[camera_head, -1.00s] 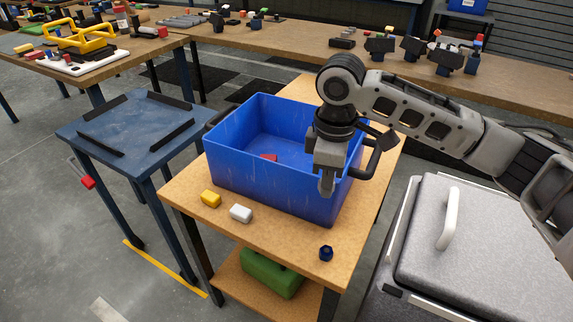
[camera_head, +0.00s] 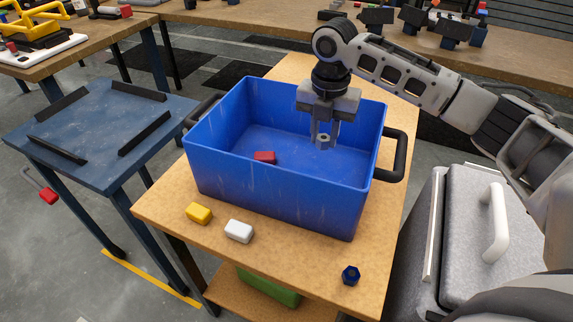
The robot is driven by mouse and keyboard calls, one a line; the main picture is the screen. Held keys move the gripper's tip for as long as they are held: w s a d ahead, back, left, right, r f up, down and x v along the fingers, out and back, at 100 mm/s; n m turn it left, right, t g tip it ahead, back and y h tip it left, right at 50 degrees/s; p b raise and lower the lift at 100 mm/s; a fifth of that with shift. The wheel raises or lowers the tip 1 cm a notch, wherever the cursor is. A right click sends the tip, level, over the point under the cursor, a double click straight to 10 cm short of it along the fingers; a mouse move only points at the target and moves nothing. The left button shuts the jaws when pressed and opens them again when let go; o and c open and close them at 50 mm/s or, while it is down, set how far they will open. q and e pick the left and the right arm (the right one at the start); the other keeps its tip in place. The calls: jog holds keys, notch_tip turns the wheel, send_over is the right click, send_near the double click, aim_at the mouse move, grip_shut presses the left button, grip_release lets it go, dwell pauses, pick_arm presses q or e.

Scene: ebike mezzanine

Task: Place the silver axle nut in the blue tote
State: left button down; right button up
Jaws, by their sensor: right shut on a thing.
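The blue tote (camera_head: 270,187) stands on a wooden table, with a small red block (camera_head: 264,157) on its floor. My right gripper (camera_head: 323,143) is over the inside of the tote, pointing down. It is shut on the silver axle nut (camera_head: 323,142), a small grey hexagonal piece between its fingertips. How high the nut is above the tote floor I cannot tell. My left gripper is not in view.
A yellow block (camera_head: 199,213), a white block (camera_head: 239,231) and a dark blue nut (camera_head: 351,275) lie on the wooden table (camera_head: 290,270) in front of the tote. The tote has a black handle (camera_head: 392,155) on its right. A blue table (camera_head: 100,135) stands to the left.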

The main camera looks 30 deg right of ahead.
notch_tip(320, 180, down, 5)
jog(key=shift+s+r, duration=0.1)
jog(key=shift+s, duration=0.05)
jog(key=shift+f, duration=2.6)
jog(key=shift+f, duration=0.1)
jog(key=o, duration=1)
notch_tip(320, 180, up, 12)
jog(key=shift+r, duration=0.15)
